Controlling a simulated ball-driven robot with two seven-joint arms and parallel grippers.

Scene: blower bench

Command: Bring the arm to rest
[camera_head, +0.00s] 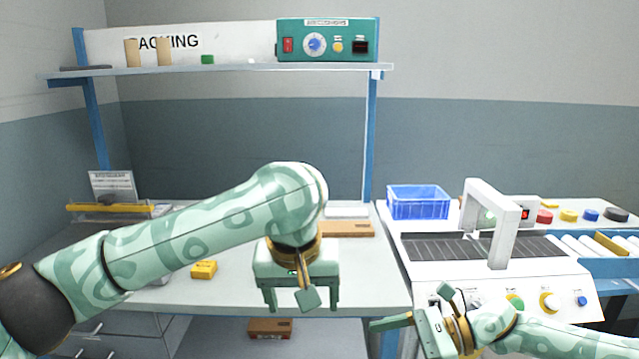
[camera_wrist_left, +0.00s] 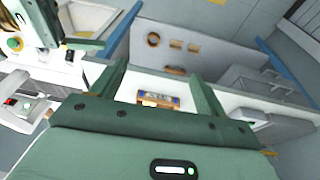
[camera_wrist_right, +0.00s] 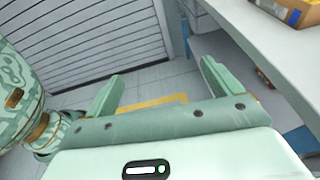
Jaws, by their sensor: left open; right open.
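My left gripper (camera_head: 301,305) is in the middle of the head view, above the front part of the white bench, fingers pointing down. It is open and empty, and in the left wrist view its two fingers (camera_wrist_left: 160,92) stand wide apart. My right gripper (camera_head: 392,338) is at the lower right of the head view, in front of the white machine, pointing left. It is open and empty in the right wrist view (camera_wrist_right: 158,95), with floor and a yellow strip (camera_wrist_right: 152,103) beyond its fingers.
The white bench (camera_head: 225,292) carries a yellow block (camera_head: 204,269) and a brown box (camera_head: 346,228). A shelf (camera_head: 230,69) with a green control box (camera_head: 327,40) stands behind. At right are a blue crate (camera_head: 418,203), a white arch (camera_head: 494,220) and a roller conveyor (camera_head: 585,245).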

